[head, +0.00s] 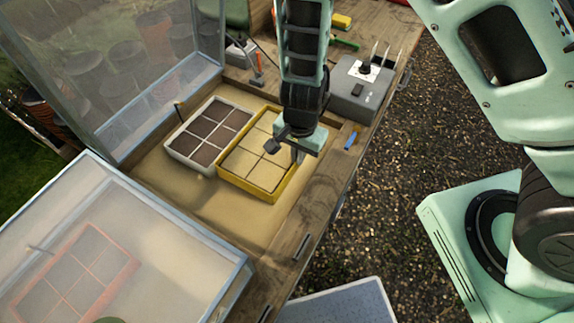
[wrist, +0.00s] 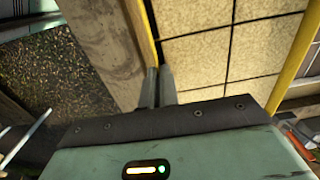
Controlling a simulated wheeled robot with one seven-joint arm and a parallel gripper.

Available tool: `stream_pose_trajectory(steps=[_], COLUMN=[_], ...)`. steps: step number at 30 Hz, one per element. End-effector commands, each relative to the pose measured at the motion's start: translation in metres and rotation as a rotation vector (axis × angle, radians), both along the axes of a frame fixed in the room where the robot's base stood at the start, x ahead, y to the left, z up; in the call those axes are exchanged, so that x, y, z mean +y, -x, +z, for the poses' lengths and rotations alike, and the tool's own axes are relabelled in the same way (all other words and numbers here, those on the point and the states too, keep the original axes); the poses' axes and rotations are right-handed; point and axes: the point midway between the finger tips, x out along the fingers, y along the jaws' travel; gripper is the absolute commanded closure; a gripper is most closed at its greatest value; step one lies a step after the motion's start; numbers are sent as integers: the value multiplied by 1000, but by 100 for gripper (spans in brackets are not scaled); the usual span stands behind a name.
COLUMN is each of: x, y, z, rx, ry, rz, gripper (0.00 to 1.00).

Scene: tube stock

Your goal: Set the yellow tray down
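The yellow tray (head: 243,188) has several square compartments of pale tan fill. It sits level at the sand bed (head: 198,205), right beside the white tray; I cannot tell if its base touches the sand. My gripper (head: 297,156) is over the tray's right side. In the wrist view, my gripper's fingers (wrist: 157,72) are close together, one on each side of the tray's near yellow wall (wrist: 147,38), pinching it. The opposite yellow rim shows at the right (wrist: 301,48). My arm hides part of the tray's back right corner in the head view.
A white tray (head: 170,146) with dark soil cells stands left of the yellow one. A clear lid (head: 150,215) covers a red tray at the lower left; another glazed panel (head: 112,150) stands open behind. A grey box (head: 358,92) and blue piece (head: 351,140) are on the wooden bench.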

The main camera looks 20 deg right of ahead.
Motion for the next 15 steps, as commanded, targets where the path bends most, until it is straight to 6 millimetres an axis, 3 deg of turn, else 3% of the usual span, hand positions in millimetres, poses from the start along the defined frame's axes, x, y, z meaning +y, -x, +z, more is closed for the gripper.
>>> stream_pose_trajectory(steps=[15], x=[0], y=[0], z=[-57], rx=[0], ry=[-1], rz=[-2], gripper=[100])
